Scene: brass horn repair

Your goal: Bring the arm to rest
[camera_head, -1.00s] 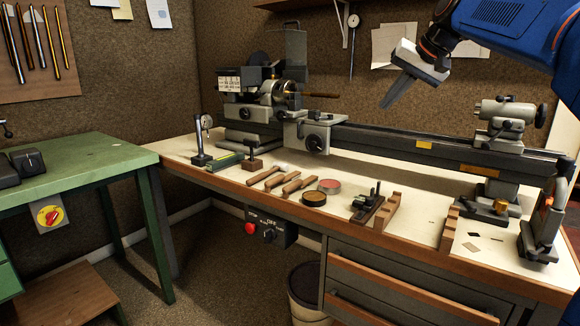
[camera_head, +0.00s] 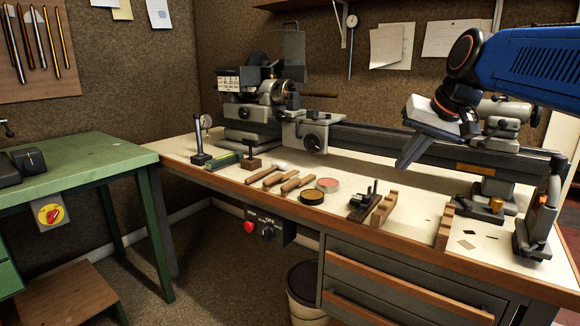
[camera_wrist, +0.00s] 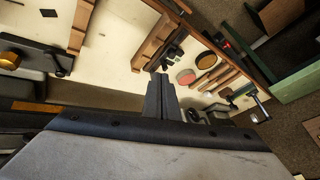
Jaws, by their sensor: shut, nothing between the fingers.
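My gripper (camera_head: 408,152) hangs over the right part of the workbench in the head view, in front of the lathe bed (camera_head: 385,142). Its fingers are shut together, empty, and slant down to the left. In the wrist view the shut fingers (camera_wrist: 159,98) point toward the bench top. My blue arm comes in from the upper right. The gripper appears clear of the bench surface.
The tailstock (camera_head: 505,125) stands close to my gripper's right. Wooden racks (camera_head: 384,208) (camera_head: 445,227), two round tins (camera_head: 312,197) (camera_head: 327,184), wooden-handled tools (camera_head: 280,178) and a dial stand (camera_head: 200,140) are on the bench. A green table (camera_head: 75,160) stands left.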

